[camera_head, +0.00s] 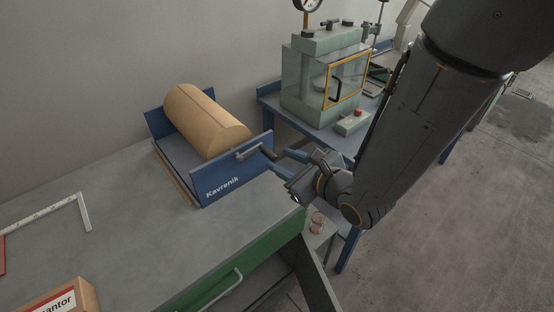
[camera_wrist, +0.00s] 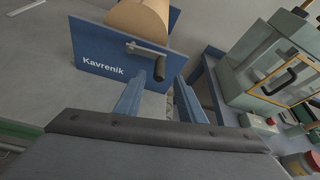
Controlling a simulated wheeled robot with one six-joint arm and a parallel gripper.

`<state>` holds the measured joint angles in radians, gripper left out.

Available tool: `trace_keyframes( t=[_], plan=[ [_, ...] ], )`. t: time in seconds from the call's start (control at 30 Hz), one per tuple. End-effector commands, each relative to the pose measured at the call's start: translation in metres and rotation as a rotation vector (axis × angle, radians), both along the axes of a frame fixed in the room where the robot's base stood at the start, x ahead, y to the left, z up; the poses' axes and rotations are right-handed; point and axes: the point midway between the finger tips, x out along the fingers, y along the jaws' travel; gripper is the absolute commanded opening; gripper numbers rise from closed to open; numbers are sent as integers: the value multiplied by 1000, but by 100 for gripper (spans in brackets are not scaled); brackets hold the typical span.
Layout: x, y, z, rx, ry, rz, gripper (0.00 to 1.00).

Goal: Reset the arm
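My gripper (camera_head: 278,159) is at the end of my arm, right of centre in the head view, beside the right end of the blue Kavrenik holder. Whether a finger touches the crank cannot be told.
The blue holder (camera_head: 232,183) bears a brown roll (camera_head: 205,122) on the concrete bench (camera_head: 130,235). A green press cabinet (camera_head: 308,75) stands on a blue table behind. A copper-coloured cup (camera_head: 317,223) is below my gripper. A square (camera_head: 83,212) and a cardboard box (camera_head: 75,297) lie left.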

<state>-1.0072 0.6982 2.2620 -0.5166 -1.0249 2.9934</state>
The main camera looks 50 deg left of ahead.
Motion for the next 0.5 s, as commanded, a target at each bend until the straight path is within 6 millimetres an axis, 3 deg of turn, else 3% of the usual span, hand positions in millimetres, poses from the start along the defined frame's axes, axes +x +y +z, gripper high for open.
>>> trace_keyframes(
  t=[0.5],
  plan=[
    [-1,-8,3,0,-1,0,36]
  ],
)
